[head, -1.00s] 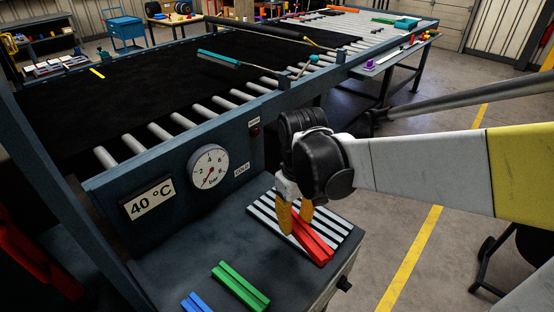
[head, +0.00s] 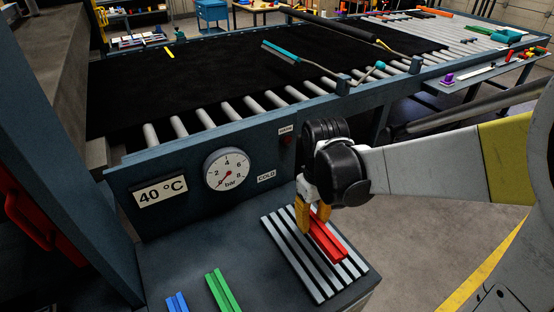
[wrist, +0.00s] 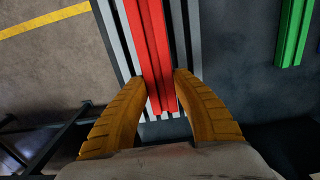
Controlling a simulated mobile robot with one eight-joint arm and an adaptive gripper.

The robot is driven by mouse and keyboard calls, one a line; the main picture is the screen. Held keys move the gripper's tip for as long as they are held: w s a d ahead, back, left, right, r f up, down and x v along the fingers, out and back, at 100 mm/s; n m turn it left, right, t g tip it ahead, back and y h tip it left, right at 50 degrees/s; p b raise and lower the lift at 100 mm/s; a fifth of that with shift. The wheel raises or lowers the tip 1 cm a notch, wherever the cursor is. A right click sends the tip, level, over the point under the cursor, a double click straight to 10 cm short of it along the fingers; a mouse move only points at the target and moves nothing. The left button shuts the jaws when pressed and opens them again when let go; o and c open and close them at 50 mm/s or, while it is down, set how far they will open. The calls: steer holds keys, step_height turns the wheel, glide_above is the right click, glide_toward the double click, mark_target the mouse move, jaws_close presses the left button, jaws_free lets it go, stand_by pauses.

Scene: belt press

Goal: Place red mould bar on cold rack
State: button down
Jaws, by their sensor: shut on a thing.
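The red mould bar (head: 325,240) lies along the slats of the cold rack (head: 298,266), a light slatted rack on the dark bench under the COLD label. My gripper (head: 312,222) is at the bar's far end, with its yellow fingers pointing down. In the wrist view my gripper (wrist: 160,85) has one finger on each side of the red bar (wrist: 157,50), shut on its near end. The bar runs roughly parallel to the slats. Whether it presses fully on the slats under the fingers is hidden.
A green bar (head: 222,290) and a blue bar (head: 177,302) lie on the bench left of the rack. The pressure gauge (head: 227,170) and 40 °C display (head: 161,192) are on the panel behind. A roller conveyor with a black belt (head: 230,85) stands beyond.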

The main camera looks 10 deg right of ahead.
steer(key=shift+w+a+f, duration=0.25)
steer(key=shift+w+f, duration=0.15)
steer(key=shift+w, duration=0.2)
steer(key=shift+w+a+f, duration=0.2)
steer(key=shift+w+f, duration=0.2)
steer(key=shift+w, duration=0.15)
steer(key=shift+f+b, duration=0.85)
steer(key=shift+f, duration=1.05)
steer(key=shift+f, duration=0.2)
steer(key=c, duration=1.1)
jaws_free()
steer(key=shift+r, duration=0.15)
